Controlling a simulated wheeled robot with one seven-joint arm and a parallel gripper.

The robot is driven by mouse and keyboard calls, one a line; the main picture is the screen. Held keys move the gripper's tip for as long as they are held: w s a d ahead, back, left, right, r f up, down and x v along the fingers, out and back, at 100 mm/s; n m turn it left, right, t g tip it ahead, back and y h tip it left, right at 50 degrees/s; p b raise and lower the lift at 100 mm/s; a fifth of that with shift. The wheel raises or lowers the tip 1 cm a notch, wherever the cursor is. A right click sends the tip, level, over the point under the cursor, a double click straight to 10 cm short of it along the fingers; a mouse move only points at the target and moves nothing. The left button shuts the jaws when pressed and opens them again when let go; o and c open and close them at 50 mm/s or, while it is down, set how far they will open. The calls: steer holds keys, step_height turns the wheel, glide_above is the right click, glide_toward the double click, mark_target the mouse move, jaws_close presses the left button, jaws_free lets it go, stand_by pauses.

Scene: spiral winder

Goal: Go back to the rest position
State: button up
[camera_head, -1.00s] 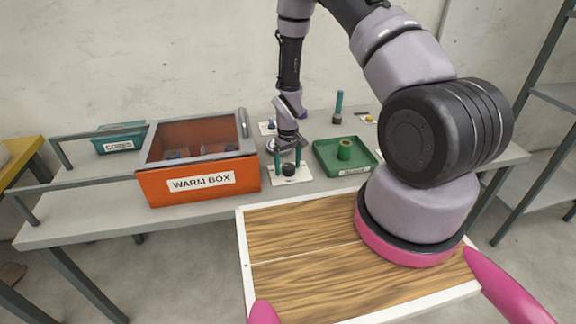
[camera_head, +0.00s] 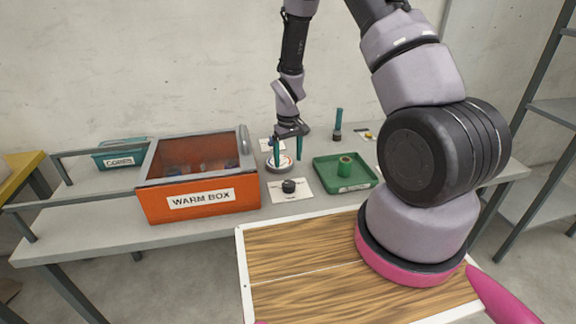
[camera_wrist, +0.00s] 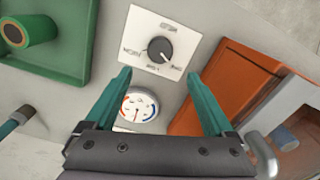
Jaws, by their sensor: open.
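My gripper (camera_head: 288,162) is open and empty, with its two teal fingers hanging above the bench beside the warm box. In the wrist view the fingers (camera_wrist: 162,100) stand apart, with a round dial gauge (camera_wrist: 140,105) showing between them. The gauge also shows in the head view (camera_head: 279,163), partly behind the fingers. A white plate with a black knob (camera_head: 289,186) lies nearer the bench's front edge, clear of the fingers. The knob also shows in the wrist view (camera_wrist: 160,49).
The orange warm box (camera_head: 203,200) stands left of my gripper. A green tray (camera_head: 346,184) holding a green spool (camera_head: 345,166) lies to the right. A teal cores bin (camera_head: 120,162) is at the far left. A dark-based teal-handled tool (camera_head: 338,124) stands at the back.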

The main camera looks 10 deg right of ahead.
steer(key=shift+r, duration=0.2)
steer(key=s+d+r+m+t+y, duration=0.1)
steer(key=s+d+r+m+t, duration=0.1)
steer(key=r, duration=1.2)
steer(key=s+d+r+m+t, duration=0.1)
steer(key=s+d+r+m, duration=0.1)
steer(key=r, duration=1.2)
steer(key=s+d+r+m+t+y, duration=0.1)
steer(key=s+d+r+m+t, duration=0.1)
steer(key=s+r, duration=1.3)
steer(key=s+m+t, duration=0.1)
steer(key=s+t, duration=0.1)
steer(key=s, duration=0.1)
steer(key=shift+s+r, duration=0.3)
steer(key=shift+s, duration=0.1)
